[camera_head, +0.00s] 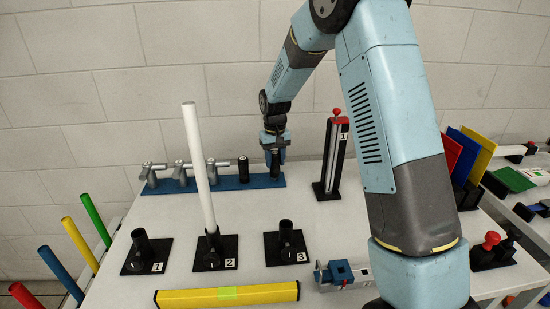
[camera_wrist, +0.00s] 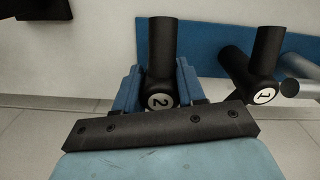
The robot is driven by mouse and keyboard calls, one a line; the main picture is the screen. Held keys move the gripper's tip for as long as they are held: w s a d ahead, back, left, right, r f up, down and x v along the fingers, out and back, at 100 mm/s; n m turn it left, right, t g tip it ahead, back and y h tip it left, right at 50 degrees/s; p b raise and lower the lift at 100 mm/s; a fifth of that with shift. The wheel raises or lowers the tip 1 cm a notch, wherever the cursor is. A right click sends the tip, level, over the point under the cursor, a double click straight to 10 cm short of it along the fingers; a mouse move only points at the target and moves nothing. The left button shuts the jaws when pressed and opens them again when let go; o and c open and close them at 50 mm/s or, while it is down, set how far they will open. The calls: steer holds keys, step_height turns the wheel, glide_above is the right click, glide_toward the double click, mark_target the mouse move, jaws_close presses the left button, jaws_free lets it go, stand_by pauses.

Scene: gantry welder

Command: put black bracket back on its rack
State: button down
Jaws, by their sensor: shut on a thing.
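The blue rack (camera_head: 215,184) is a long low bar at the back of the white table; it also runs across the top of the wrist view (camera_wrist: 209,40). My gripper (camera_head: 275,148) is above its right end, pointing down. Its blue fingers (camera_wrist: 160,88) are shut on a black bracket marked 2 (camera_wrist: 161,50), which also shows below my gripper in the head view (camera_head: 275,163). The held bracket is upright at the rack; I cannot tell whether it touches it. A second black bracket, marked 1 (camera_wrist: 266,60), stands on the rack beside it, left of my gripper in the head view (camera_head: 243,170).
Several silver clamps (camera_head: 180,174) stand on the rack's left part. A black stand with a red knob (camera_head: 334,160) is close right of my gripper. Numbered black bases are in front, one with a tall white tube (camera_head: 199,165). A yellow bar (camera_head: 228,295) lies at the front.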

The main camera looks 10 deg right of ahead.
steer(key=shift+f, duration=0.7)
steer(key=c, duration=0.6)
jaws_free()
step_height(320, 180, up, 13)
steer(key=s+d+r+m+t, duration=0.1)
steer(key=s+d+r, duration=0.4)
steer(key=s+r, duration=0.3)
steer(key=s+d+r+t, duration=0.2)
steer(key=s+d+r, duration=0.35)
steer(key=s, duration=0.45)
steer(key=s+d+t, duration=0.1)
steer(key=s, duration=0.5)
steer(key=s+d+m, duration=0.1)
steer(key=s+d, duration=0.1)
steer(key=s, duration=0.4)
steer(key=s+d+f+t, duration=0.1)
steer(key=s, duration=0.6)
steer(key=shift+d+m+t, duration=0.3)
steer(key=shift+d+m, duration=0.1)
